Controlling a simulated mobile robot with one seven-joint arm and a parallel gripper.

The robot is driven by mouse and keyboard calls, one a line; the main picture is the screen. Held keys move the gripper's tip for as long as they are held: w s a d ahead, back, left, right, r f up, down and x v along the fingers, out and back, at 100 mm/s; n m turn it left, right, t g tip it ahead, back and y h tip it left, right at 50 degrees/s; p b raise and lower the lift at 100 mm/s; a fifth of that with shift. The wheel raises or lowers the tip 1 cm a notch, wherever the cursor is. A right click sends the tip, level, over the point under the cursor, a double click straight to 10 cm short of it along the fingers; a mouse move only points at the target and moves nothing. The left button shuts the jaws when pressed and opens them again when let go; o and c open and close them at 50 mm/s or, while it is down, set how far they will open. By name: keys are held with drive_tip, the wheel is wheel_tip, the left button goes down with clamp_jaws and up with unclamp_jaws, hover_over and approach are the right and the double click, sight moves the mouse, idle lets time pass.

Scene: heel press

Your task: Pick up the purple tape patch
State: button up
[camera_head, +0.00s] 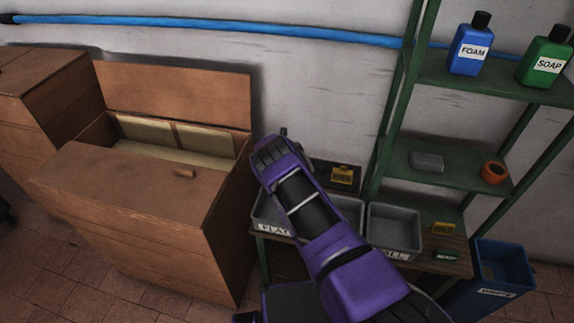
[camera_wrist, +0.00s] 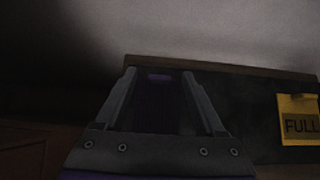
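A small purple patch (camera_wrist: 159,77) shows in the wrist view, dim, on a dark surface between my two fingertips. My gripper (camera_wrist: 159,72) has its fingers apart, one on each side of the patch as seen from the wrist. No contact with the patch can be made out. In the head view my gripper (camera_head: 281,133) is at the left end of the bench by the wall, and my purple arm hides what lies under it. I cannot see the patch in the head view.
A yellow FULL tag (camera_wrist: 298,118) is right of my gripper on a dark board (camera_head: 322,168). Grey trays (camera_head: 393,232) stand on the bench. A wooden chest (camera_head: 150,205) is close on the left, a green shelf rack (camera_head: 440,178) on the right. A blue bin (camera_head: 500,275) stands lower right.

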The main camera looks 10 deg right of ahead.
clamp_jaws()
